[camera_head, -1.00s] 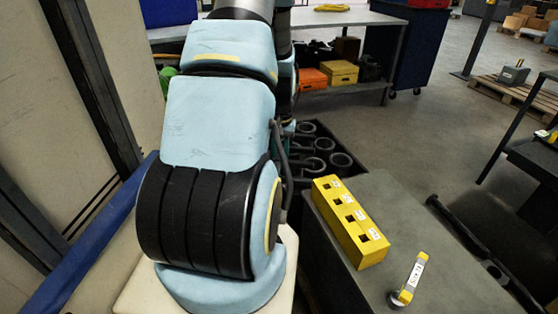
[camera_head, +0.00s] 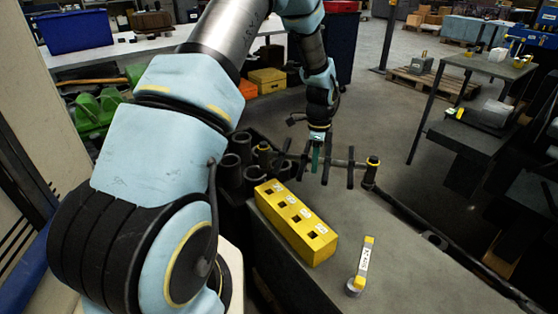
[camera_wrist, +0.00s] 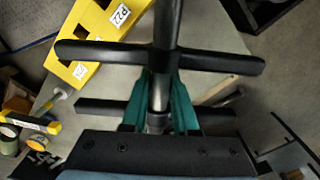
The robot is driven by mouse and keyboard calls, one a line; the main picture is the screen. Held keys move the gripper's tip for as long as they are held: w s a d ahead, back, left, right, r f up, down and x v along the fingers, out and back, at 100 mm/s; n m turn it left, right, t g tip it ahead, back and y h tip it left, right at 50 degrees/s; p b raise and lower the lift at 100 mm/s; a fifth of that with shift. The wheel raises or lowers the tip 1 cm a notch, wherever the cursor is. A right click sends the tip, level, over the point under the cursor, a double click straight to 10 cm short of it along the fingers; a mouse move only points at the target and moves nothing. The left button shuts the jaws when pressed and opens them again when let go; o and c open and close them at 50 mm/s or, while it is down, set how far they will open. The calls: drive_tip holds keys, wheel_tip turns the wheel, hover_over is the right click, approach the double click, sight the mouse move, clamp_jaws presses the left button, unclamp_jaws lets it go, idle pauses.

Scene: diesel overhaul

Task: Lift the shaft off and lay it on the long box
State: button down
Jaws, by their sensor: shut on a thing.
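A dark shaft (camera_head: 338,163) with crosswise bars lies roughly level, left to right, in the head view. Yellow-ringed dark pieces show at both its ends; I cannot tell whether they bear it. My gripper (camera_head: 316,156) reaches down to the shaft's middle. In the wrist view the shaft (camera_wrist: 166,28) runs up the picture, and the green fingers of my gripper (camera_wrist: 158,108) are shut on it from both sides. The long yellow box (camera_head: 297,222), with square holes and white labels, sits on the grey bench in front of the shaft, to its lower left. It also shows in the wrist view (camera_wrist: 85,35).
A yellow-and-grey tool (camera_head: 361,268) lies on the grey bench (camera_head: 410,275), right of the yellow box. A dark crate with upright black cylinders (camera_head: 230,172) stands left of the bench. A dark rail (camera_head: 465,262) runs along the bench's right side.

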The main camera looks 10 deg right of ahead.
sight(347, 162)
drive_tip(key=s+d+m, duration=0.1)
drive_tip(key=d+m, duration=0.1)
drive_tip(key=d, duration=0.1)
drive_tip(key=s+d+m, duration=0.1)
drive_tip(key=d+m, duration=0.1)
drive_tip(key=s+d+f+m, duration=0.1)
drive_tip(key=d+m, duration=0.1)
drive_tip(key=d, duration=0.1)
drive_tip(key=shift+s+d, duration=0.2)
drive_tip(key=shift+d, duration=0.1)
drive_tip(key=shift+s+d+f+m+b, duration=0.15)
drive_tip(key=shift+d+f+m+b, duration=0.2)
drive_tip(key=shift+f+b, duration=1.05)
drive_tip(key=shift+s+d+f+m+b, duration=0.2)
drive_tip(key=shift+d+f+m+b, duration=0.2)
drive_tip(key=shift+f, duration=2.05)
drive_tip(key=shift+s+d+f+m+b, duration=0.25)
drive_tip(key=shift+f+b, duration=0.7)
drive_tip(key=shift+f, duration=0.95)
drive_tip(key=shift+w, duration=0.1)
drive_tip(key=c, duration=0.9)
unclamp_jaws()
drive_tip(key=o, duration=0.3)
drive_tip(key=shift+f, duration=0.1)
